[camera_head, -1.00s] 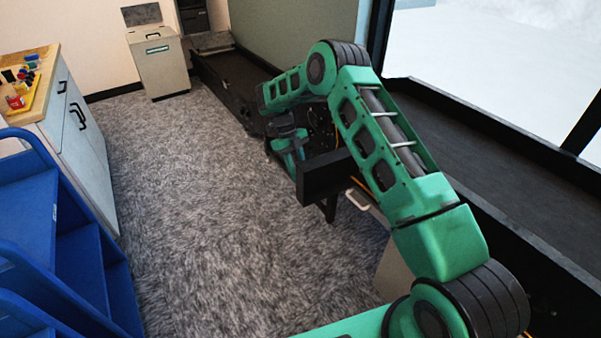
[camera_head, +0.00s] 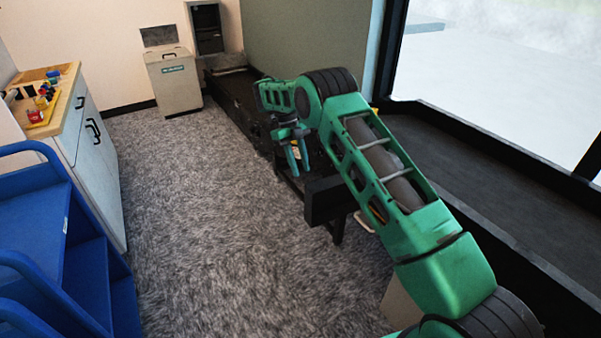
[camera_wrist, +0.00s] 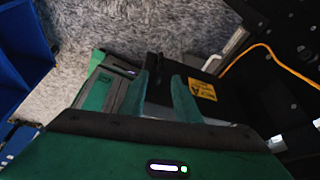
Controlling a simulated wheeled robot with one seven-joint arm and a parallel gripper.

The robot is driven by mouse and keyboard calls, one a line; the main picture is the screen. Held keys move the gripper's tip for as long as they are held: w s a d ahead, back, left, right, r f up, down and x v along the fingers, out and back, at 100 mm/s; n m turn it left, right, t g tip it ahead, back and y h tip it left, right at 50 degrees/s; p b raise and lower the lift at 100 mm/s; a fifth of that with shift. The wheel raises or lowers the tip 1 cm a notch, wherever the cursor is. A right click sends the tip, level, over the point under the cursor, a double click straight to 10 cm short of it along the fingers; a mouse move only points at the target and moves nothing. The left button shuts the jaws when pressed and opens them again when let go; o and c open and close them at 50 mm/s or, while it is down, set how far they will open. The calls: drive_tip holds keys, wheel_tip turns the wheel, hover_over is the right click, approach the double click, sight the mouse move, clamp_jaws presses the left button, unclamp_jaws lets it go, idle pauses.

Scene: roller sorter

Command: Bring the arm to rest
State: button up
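My green arm reaches across the right half of the head view, bent at a raised elbow, with its far end folded back down. My gripper (camera_head: 297,155) hangs below the forearm, above the floor beside the dark conveyor. In the wrist view my gripper (camera_wrist: 166,80) shows two green fingers standing apart, with a gap between them. I see nothing held between the fingers. Part of the wrist is hidden behind the arm in the head view.
A dark conveyor (camera_head: 232,85) runs along the wall behind the arm. A lidded bin (camera_head: 175,85) stands at the back. A blue cart (camera_head: 105,262) and a wood-topped cabinet (camera_head: 98,165) with small coloured items stand at left. Grey carpet (camera_head: 200,225) between is clear.

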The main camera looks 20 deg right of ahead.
drive_tip(key=shift+d, duration=0.1)
drive_tip(key=s+d+r+n, duration=0.3)
drive_tip(key=s+d+r, duration=0.1)
drive_tip(key=d+r, duration=0.25)
drive_tip(key=s+d+r+n, duration=0.3)
drive_tip(key=s+d+r, duration=0.15)
drive_tip(key=r, duration=0.35)
drive_tip(key=s+d+r+n+t, duration=0.2)
drive_tip(key=s+d+r+n, duration=0.45)
drive_tip(key=s+d, duration=0.4)
drive_tip(key=s+r+n+y, duration=0.1)
drive_tip(key=s+n, duration=0.2)
drive_tip(key=s, duration=0.7)
drive_tip(key=s+r+n, duration=0.2)
drive_tip(key=s+n, duration=0.1)
drive_tip(key=s, duration=0.6)
drive_tip(key=s+a+f+n+t, duration=0.1)
drive_tip(key=s+f+n, duration=0.1)
drive_tip(key=s, duration=0.5)
drive_tip(key=s+a+f+n+t+y, duration=0.1)
drive_tip(key=s+a+f+n, duration=0.1)
drive_tip(key=s, duration=0.5)
drive_tip(key=shift+f+n, duration=0.65)
drive_tip(key=shift+n, duration=0.5)
drive_tip(key=shift+s, duration=0.15)
